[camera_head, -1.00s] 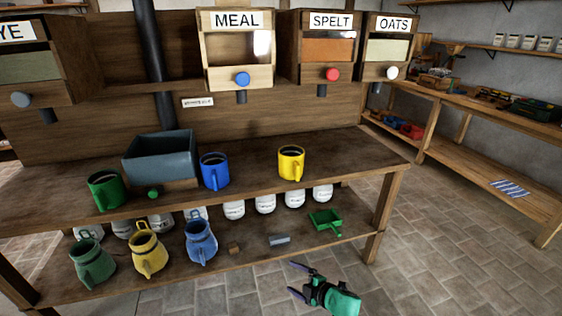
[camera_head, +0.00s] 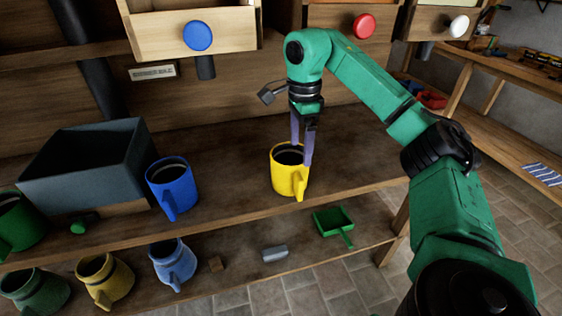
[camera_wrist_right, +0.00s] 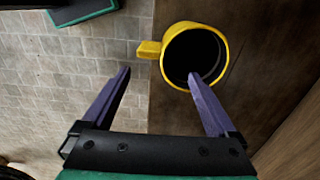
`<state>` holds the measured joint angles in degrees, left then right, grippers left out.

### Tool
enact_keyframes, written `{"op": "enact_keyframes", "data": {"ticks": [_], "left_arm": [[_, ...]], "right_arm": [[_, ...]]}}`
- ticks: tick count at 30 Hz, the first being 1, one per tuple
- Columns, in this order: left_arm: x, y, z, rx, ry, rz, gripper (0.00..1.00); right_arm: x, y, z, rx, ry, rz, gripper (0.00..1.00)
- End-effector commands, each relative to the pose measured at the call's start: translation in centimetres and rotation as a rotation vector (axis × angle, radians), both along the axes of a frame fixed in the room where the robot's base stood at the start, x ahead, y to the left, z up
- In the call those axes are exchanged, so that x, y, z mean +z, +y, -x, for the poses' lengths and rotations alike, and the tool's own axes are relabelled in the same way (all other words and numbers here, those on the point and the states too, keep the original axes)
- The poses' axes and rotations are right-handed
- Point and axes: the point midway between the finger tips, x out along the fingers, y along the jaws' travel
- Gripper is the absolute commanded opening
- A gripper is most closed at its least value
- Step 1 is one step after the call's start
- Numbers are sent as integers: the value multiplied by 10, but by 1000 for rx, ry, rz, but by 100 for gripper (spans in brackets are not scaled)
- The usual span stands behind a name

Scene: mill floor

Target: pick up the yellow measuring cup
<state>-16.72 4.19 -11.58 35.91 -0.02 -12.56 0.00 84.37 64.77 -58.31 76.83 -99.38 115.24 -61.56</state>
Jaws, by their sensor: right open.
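The yellow measuring cup (camera_head: 283,175) stands upright on the upper shelf, near its front edge, with its handle toward the front right. My right gripper (camera_head: 302,160) is over the cup from above, open, with its purple fingers pointing down. In the right wrist view the yellow cup (camera_wrist_right: 197,57) shows its dark inside, with its handle to the left. There, one finger of the right gripper (camera_wrist_right: 160,78) reaches over the cup's opening and the other is left of the cup, beyond the handle side. I cannot tell whether either finger touches the cup. My left gripper is not in view.
A blue cup (camera_head: 172,187) and a grey bin (camera_head: 85,165) stand to the left on the upper shelf (camera_head: 235,200). Jugs, a green scoop (camera_head: 334,221) and a grey block (camera_head: 274,254) are on the lower shelf. The shelf right of the yellow cup is clear.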

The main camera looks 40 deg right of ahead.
Motion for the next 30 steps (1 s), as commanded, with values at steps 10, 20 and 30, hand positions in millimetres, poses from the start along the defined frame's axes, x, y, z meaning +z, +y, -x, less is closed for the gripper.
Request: {"op": "enact_keyframes", "data": {"ticks": [10,20,30], "left_arm": [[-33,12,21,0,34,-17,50],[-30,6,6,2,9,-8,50],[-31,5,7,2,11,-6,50]], "right_arm": [[-81,1,1,-1,5,-1,93],[-133,8,5,0,4,-4,93],[-142,8,4,-1,0,-4,70]]}}
